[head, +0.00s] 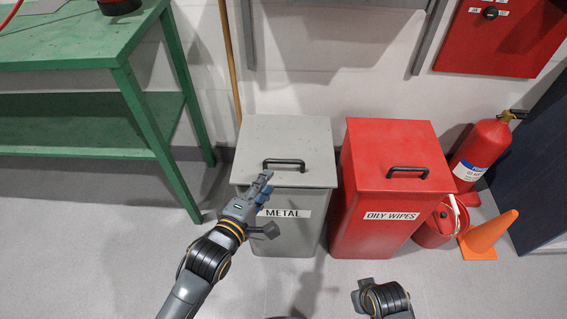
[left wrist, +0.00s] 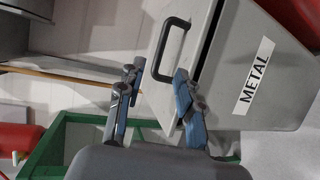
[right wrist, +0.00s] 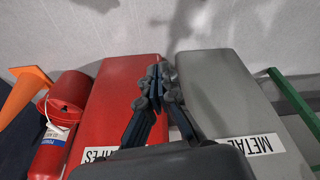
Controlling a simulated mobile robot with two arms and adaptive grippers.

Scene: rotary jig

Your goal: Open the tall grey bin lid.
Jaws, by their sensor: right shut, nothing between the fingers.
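The tall grey bin (head: 290,236), labelled METAL, stands against the wall with its lid (head: 268,136) lying nearly flat on top. A black bar handle (head: 284,162) sits near the lid's front edge. My left gripper (head: 266,184) is at the bin's front left, just below the handle. In the left wrist view its fingers (left wrist: 158,80) are apart and empty, with the handle (left wrist: 168,50) just beyond them. A dark line shows under the lid's edge; I cannot tell whether it is a gap. My right gripper (right wrist: 155,85) is shut and empty.
A red bin (head: 375,225) labelled OILY WIPES stands close on the right. Beyond it are a fire extinguisher (head: 483,152), a red bucket (head: 436,232) and an orange cone (head: 488,236). A green bench (head: 150,120) is at left. A wooden pole (head: 231,60) leans behind the grey bin.

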